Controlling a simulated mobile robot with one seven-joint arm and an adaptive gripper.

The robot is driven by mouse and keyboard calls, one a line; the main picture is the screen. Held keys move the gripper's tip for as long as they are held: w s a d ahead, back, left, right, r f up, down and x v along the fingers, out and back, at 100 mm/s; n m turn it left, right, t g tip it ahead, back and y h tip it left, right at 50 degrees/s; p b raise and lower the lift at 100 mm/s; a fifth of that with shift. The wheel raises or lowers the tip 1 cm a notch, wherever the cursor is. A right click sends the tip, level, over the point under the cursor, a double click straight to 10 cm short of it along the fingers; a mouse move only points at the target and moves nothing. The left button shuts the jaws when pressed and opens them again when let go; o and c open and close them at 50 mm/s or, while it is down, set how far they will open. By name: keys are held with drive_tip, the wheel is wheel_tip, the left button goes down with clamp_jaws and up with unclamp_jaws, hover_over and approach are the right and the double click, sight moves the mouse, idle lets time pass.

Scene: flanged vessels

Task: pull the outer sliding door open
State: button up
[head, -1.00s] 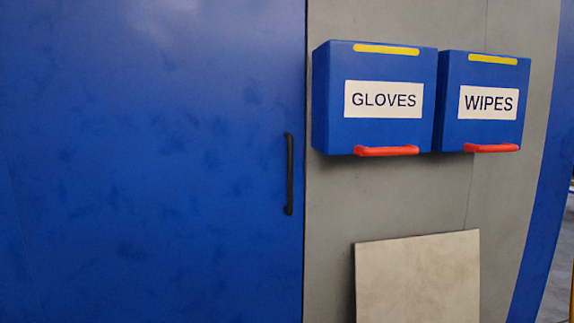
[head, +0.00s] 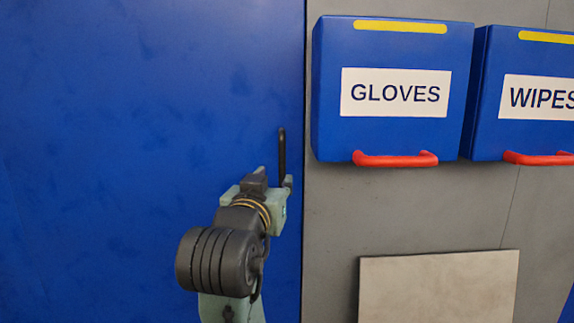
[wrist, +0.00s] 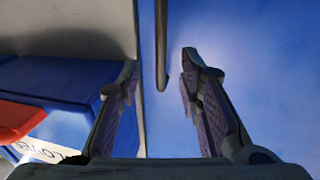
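The blue sliding door (head: 130,120) fills the left of the head view, and its right edge runs upright beside the grey wall. Its black vertical bar handle (head: 282,150) is near that edge; my gripper hides the lower part. My gripper (head: 274,180) is raised in front of the handle. In the wrist view my gripper (wrist: 160,75) is open, with its two fingers apart and nothing held. The dark handle (wrist: 161,40) shows there in the gap between the fingers, touching neither in the picture. I cannot tell how far it is from the fingertips.
A blue GLOVES box (head: 390,135) and a blue WIPES box (head: 545,60), both with red handles, hang on the grey wall (head: 400,215) right of the door. The GLOVES box (wrist: 75,80) is close to one finger in the wrist view. A beige panel (head: 440,290) stands below.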

sight(281, 169)
drive_tip(key=w, duration=0.3)
drive_tip(key=w+d+p, duration=0.1)
drive_tip(key=w, duration=0.5)
drive_tip(key=shift+w+d+p, duration=0.15)
drive_tip(key=shift+d+p, duration=0.15)
drive_tip(key=shift+d, duration=0.1)
clamp_jaws()
